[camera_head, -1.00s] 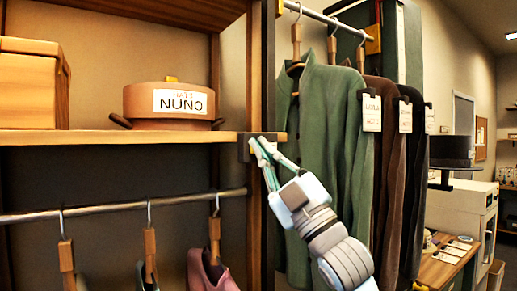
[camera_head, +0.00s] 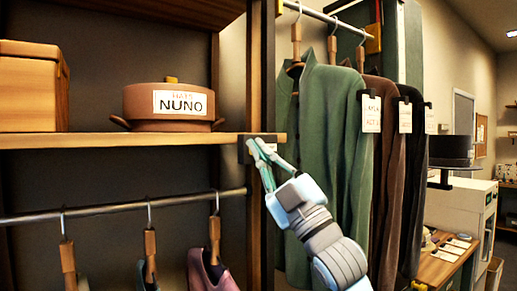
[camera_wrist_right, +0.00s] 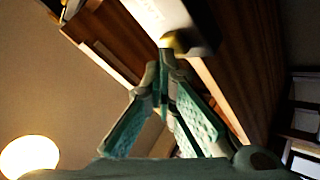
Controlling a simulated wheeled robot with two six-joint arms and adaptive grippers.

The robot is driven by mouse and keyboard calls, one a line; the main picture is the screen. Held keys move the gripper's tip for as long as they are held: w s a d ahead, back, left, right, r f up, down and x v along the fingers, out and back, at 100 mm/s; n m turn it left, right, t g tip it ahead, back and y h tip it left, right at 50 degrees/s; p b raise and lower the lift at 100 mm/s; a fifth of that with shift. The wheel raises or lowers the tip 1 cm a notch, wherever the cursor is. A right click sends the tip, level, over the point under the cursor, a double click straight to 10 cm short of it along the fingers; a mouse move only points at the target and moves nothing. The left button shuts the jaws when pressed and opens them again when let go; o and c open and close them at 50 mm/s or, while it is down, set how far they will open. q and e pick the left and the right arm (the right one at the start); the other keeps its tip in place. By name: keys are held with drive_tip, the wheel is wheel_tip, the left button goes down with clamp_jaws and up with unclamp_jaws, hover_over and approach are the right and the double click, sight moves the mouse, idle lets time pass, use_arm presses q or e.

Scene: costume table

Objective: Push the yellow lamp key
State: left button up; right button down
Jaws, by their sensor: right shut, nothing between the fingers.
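The yellow lamp key (camera_wrist_right: 168,41) shows in the right wrist view as a small yellow piece at the end of a dark box (camera_wrist_right: 187,25). In the head view, this dark box (camera_head: 244,150) sits on the shelf's front edge by the post, and the key is hidden behind my fingers. My right gripper (camera_head: 256,144) is shut and empty, with its teal fingertips at the box. In the wrist view its fingertips (camera_wrist_right: 166,56) lie right at the key; I cannot tell whether they touch. My left gripper is out of view.
Hangers hang from a rail (camera_head: 110,208) below. A green garment (camera_head: 325,150) hangs close behind my right arm. A lit round lamp (camera_wrist_right: 29,156) shows in the wrist view.

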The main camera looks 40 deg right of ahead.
drive_tip(key=shift+s+f, duration=0.1)
drive_tip(key=shift+s, duration=0.2)
drive_tip(key=shift+b, duration=0.3)
drive_tip(key=s+b, duration=0.3)
drive_tip(key=s, duration=0.3)
drive_tip(key=shift+b, duration=0.3)
